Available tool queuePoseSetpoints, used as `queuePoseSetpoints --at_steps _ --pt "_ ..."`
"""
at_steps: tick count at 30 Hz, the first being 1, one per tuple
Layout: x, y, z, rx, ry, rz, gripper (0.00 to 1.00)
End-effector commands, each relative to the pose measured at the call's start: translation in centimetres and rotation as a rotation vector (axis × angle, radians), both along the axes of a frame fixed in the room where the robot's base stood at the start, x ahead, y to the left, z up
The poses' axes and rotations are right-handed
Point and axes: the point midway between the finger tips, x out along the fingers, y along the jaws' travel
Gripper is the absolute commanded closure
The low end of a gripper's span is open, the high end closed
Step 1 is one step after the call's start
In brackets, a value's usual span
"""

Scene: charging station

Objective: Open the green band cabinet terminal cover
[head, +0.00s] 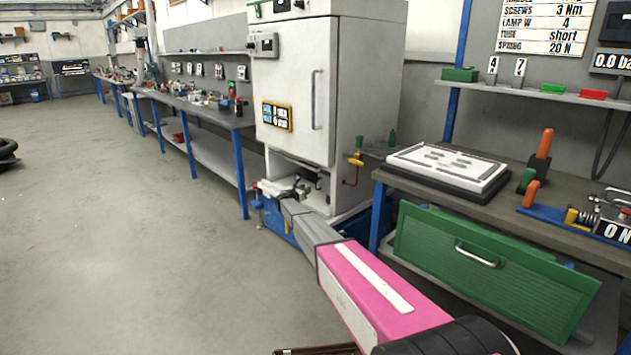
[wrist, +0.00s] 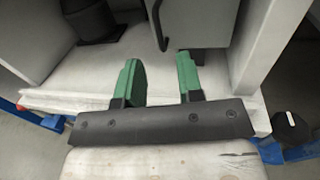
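A tall white cabinet (head: 345,100) stands at the centre of the head view, with a closed front door (head: 292,95) and a vertical bar handle (head: 317,100). A small green mark (head: 258,10) shows at its cut-off top. I cannot tell for sure which part is the terminal cover; a small grey box (head: 263,45) sits at the door's upper left. My arm reaches to the open lower bay of the cabinet. In the wrist view my gripper (wrist: 160,66) has two green fingers, apart, with nothing between them. A dark hooked rod (wrist: 159,28) hangs just beyond them.
A workbench (head: 400,187) at right holds a white panel on a black base (head: 450,168). A green drawer front (head: 490,270) is below it. A brass valve (head: 355,160) juts from the cabinet's right side.

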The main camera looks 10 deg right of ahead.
Motion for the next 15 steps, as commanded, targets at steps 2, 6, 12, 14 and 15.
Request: queuePoseSetpoints --at_steps 2,6,12,14,15 --pt "0.5 0.2 0.1 -0.018 0.004 0.006 0.66" --pt "1.0 -0.4 0.1 -0.018 0.004 0.006 0.66" --pt "2.9 -2.2 0.1 -0.016 0.004 0.005 0.66" --pt "3.7 -2.8 0.1 -0.015 0.003 0.004 0.66" --pt "4.2 -3.3 0.1 -0.015 0.003 0.004 0.66"
